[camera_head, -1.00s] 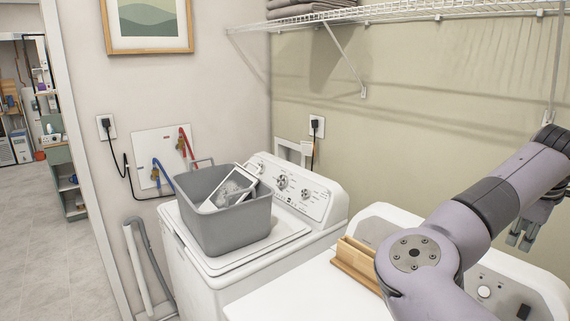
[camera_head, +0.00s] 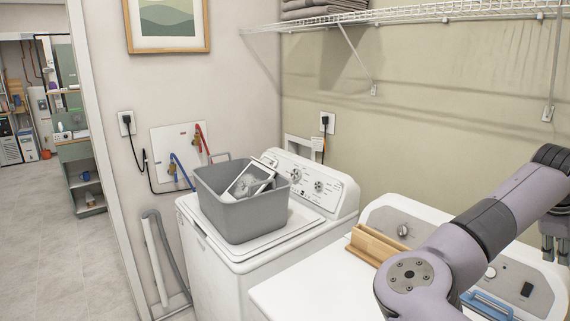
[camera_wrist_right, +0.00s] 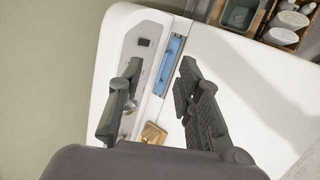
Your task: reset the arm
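My right arm reaches across the lower right of the head view, above the white machine on the right (camera_head: 330,285). Its right gripper (camera_head: 553,248) hangs at the right edge, partly cut off and partly behind my arm. In the right wrist view the right gripper (camera_wrist_right: 157,82) has its two dark fingers spread apart with nothing between them. Beyond them lie the machine's white top and control panel, with a blue object (camera_wrist_right: 171,62). My left gripper is not in view.
A grey tub (camera_head: 240,210) holding a white-framed item stands on the left washer (camera_head: 225,255). A wooden holder (camera_head: 375,246) sits on the right machine. A wire shelf (camera_head: 440,15) runs above. The wrist view shows a basket with bottles (camera_wrist_right: 290,20).

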